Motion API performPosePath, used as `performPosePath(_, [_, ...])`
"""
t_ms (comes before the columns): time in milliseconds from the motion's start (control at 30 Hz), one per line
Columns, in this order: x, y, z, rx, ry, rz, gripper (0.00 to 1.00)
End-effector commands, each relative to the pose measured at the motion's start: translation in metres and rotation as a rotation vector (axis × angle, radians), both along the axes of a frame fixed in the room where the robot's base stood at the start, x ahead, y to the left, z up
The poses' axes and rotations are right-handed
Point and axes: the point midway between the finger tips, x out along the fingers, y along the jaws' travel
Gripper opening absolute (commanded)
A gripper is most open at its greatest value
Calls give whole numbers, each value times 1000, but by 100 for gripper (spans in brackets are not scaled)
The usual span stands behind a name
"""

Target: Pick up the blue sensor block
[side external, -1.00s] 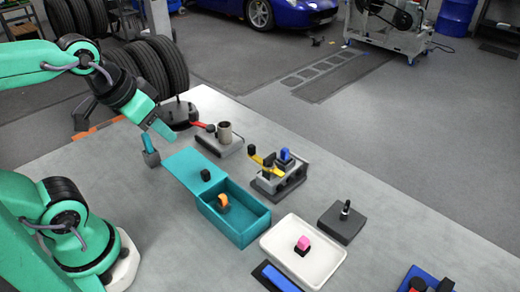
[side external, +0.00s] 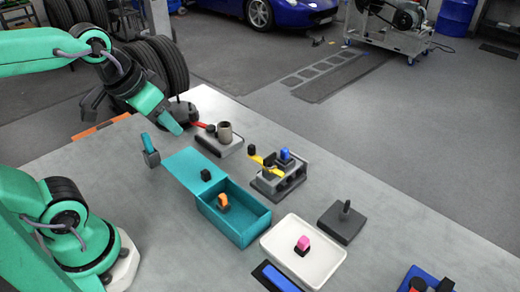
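The blue sensor block (side external: 285,154) sits upright in a dark grey holder (side external: 270,188) near the middle of the table, beside a yellow piece (side external: 267,169). My gripper (side external: 175,126) is above the table's back left part, pointing down and to the right. It is well to the left of the blue block and apart from it. Nothing shows between its fingers, but its fingers overlap from this side, so I cannot tell whether it is open.
A teal box (side external: 240,236) with its lid and an orange piece (side external: 222,201) stands left of the holder. A white tray (side external: 325,270) holds a pink piece (side external: 303,243). A grey stand with a cup (side external: 224,132), a black post (side external: 346,208) and a teal-handled tool (side external: 150,147) stand around.

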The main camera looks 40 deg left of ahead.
Motion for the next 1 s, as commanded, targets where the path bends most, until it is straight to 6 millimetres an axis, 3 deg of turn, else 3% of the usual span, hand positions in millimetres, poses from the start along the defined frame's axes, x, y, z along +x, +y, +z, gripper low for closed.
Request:
performPosePath(500, [86,-21,16,-16,151,-7,36])
performPosePath(1000, [176,-53,-9,-15,301,-7,36])
